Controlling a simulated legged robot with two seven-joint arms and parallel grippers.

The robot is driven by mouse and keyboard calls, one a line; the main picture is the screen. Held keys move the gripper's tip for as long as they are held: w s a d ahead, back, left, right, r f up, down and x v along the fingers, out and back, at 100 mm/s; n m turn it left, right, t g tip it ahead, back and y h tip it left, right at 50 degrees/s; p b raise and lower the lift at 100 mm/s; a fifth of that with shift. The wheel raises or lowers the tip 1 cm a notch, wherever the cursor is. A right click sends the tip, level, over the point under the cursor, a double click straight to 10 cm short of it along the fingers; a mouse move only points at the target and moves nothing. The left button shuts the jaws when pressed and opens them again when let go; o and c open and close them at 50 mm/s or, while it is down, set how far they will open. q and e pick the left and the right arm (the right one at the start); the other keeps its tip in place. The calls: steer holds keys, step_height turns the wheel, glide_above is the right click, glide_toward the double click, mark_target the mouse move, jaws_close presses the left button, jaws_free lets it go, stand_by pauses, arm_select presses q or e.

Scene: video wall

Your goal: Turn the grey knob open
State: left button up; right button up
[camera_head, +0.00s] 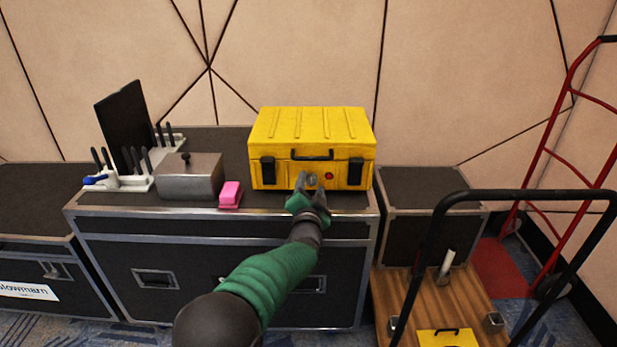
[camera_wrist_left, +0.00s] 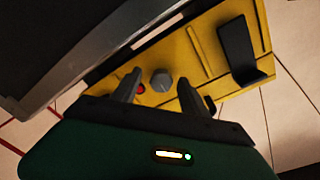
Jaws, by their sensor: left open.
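The grey knob (camera_head: 312,180) is on the front face of a yellow case (camera_head: 312,123), below its black handle. A small red button (camera_head: 329,176) is just right of the knob. My left gripper (camera_head: 310,186) is in front of the knob. In the left wrist view the grey knob (camera_wrist_left: 161,80) lies between the two open fingers of my left gripper (camera_wrist_left: 160,88), with gaps on both sides. The red button (camera_wrist_left: 140,90) is partly behind one finger there. My right gripper is in neither view.
The case stands on a black flight case (camera_head: 225,240). Left of it are a pink block (camera_head: 230,194), a grey metal box (camera_head: 189,177) and a tool holder (camera_head: 125,181). A wooden cart (camera_head: 450,300) with a black handle and a red hand truck (camera_head: 548,150) stand at right.

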arm_select(q)
steer(key=shift+w+r, duration=0.1)
steer(key=shift+d+r, duration=0.1)
steer(key=shift+r, duration=0.05)
steer(key=shift+c, duration=0.5)
jaws_close()
